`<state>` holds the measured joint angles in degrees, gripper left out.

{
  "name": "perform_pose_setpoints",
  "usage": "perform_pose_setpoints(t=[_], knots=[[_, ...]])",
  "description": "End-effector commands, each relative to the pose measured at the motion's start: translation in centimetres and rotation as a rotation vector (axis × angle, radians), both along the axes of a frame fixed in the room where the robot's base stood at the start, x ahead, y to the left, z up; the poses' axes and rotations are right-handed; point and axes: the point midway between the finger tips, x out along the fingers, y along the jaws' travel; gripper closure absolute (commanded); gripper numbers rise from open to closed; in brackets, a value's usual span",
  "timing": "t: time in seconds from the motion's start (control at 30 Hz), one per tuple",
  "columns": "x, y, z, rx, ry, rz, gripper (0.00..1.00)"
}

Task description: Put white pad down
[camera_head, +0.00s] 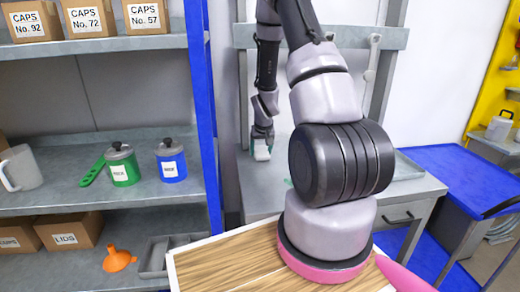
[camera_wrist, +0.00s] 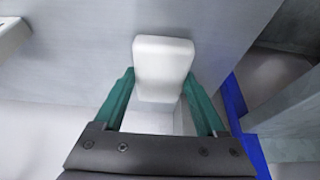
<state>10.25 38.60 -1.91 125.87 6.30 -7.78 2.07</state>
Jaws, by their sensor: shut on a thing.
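The white pad (camera_wrist: 163,58) is a small rounded block between the two green fingers of my gripper (camera_wrist: 159,85) in the wrist view. My gripper is shut on its sides, and the pad's far end sticks out past the fingertips. In the head view the pad (camera_head: 262,154) shows small and pale at the lower end of my gripper (camera_head: 263,142), over the back part of the grey workbench (camera_head: 262,201). I cannot tell whether the pad touches a surface.
A blue post (camera_head: 203,100) stands left of my gripper, beside shelves with a green pot (camera_head: 122,165), a blue pot (camera_head: 171,161) and boxes. A grey tray (camera_head: 405,168) lies on the bench at right. A white object (camera_wrist: 12,38) is at the wrist view's left edge.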

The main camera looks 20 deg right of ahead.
Motion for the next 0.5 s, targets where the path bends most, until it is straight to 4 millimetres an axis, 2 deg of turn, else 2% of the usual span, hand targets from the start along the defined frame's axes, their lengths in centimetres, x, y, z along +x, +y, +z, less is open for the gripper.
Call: perform_pose_setpoints(t=[0.4,0.43,0.5], knots=[[-0.26,-0.03,-0.51,-0.001,-0.002,0.0,0.79],[-0.26,-0.03,-0.54,-0.001,-0.002,0.0,0.23],[-0.26,-0.04,-0.51,-0.001,-0.002,0.0,0.0]])
